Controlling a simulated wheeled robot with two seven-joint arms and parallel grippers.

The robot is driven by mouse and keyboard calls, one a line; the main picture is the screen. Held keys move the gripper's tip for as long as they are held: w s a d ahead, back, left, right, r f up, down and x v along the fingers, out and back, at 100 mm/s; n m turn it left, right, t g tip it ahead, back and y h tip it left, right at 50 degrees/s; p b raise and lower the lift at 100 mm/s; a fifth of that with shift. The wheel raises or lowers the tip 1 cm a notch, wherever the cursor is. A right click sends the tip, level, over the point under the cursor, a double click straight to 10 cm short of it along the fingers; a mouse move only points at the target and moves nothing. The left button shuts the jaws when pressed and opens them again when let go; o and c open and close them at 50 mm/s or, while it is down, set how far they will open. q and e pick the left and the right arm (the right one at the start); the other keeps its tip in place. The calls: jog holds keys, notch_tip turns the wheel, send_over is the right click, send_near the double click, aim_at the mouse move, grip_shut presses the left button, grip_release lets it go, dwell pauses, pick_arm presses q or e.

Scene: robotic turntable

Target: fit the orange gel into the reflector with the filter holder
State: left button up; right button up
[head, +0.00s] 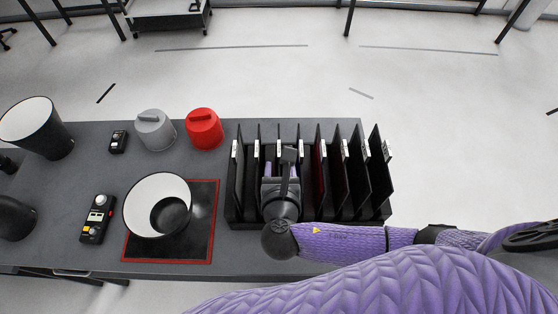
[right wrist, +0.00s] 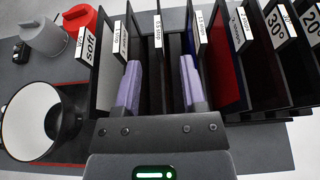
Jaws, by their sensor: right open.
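The reflector (head: 146,192), a black cone with a white inside, stands on a dark mat with a red border; it also shows in the right wrist view (right wrist: 22,112). The black rack (head: 240,223) holds several upright labelled filter frames. One frame has a dark red sheet (right wrist: 222,70). I cannot make out which frame is the filter holder with the orange gel. My left gripper is out of view.
A grey cap (head: 155,130) and a red cap (head: 204,129) stand left of the rack. A second reflector (head: 37,128) is at the table's far left. A meter with buttons (head: 97,219) and a small black device (head: 118,142) lie on the grey table (head: 82,165).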

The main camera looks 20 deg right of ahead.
aim_at(279, 151)
jog(key=b+x, duration=0.1)
jog(key=x, duration=0.6)
jog(key=shift+w+a, duration=0.1)
jog(key=shift+r, duration=0.1)
jog(key=shift+c, duration=0.3)
grip_shut()
dwell(0.6)
